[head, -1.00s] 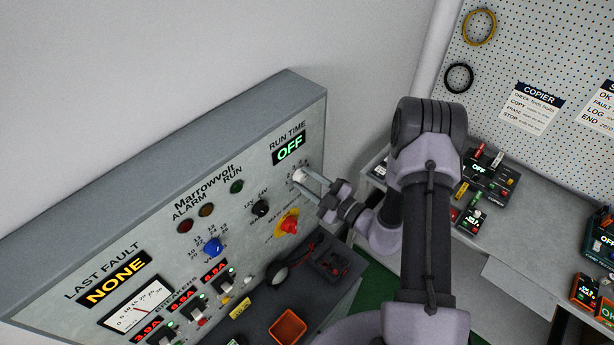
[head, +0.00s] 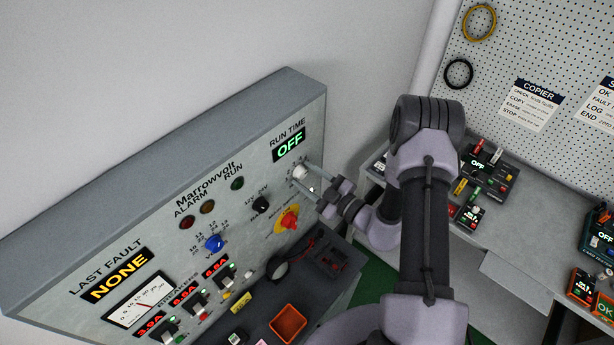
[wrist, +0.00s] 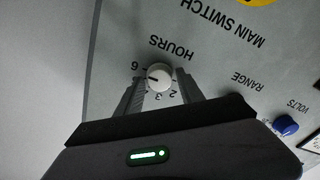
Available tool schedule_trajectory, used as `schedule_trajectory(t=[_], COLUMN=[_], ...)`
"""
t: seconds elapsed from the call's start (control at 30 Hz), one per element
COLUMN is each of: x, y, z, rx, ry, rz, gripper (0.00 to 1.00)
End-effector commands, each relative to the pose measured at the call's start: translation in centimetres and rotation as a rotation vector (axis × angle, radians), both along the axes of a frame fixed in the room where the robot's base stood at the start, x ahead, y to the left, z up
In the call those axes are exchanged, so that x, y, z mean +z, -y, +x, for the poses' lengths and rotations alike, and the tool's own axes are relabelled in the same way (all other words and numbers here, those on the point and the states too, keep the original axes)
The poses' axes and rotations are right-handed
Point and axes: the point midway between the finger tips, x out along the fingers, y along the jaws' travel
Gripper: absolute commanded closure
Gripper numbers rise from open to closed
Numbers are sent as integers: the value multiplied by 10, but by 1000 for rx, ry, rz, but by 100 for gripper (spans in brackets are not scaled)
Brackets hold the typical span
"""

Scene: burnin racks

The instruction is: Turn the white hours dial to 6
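The white hours dial (wrist: 158,77) is on the grey panel, under the upside-down word HOURS in the wrist view. Its dark pointer mark points left, close to the printed 6 but slightly below it. My gripper (wrist: 161,80) has one finger on each side of the dial, with small gaps at its sides, so it looks open. In the head view my gripper (head: 308,176) reaches the panel from the right. The dial (head: 300,172) shows there between the fingers, below the RUN TIME display (head: 289,147), which reads OFF. Some of the dial's numbers are hidden.
Below the dial are a red and yellow main switch (head: 289,219) and a black knob (head: 261,204). A blue knob (head: 214,243) is farther left. An orange tray (head: 288,324) lies on the bench below. A side bench (head: 510,235) with small devices stands right.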

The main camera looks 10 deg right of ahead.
Motion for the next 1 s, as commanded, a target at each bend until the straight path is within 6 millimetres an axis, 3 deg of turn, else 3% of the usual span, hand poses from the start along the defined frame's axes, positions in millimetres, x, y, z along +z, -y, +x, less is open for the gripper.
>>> schedule_trajectory(t=[0.33,0.47,1.0], x=[0,-2,-1], y=[1,9,87], z=[-1,-11,-128], rx=[0,-4,-5], ry=[0,-1,0], rz=[0,0,-1], gripper=[45,45,45])
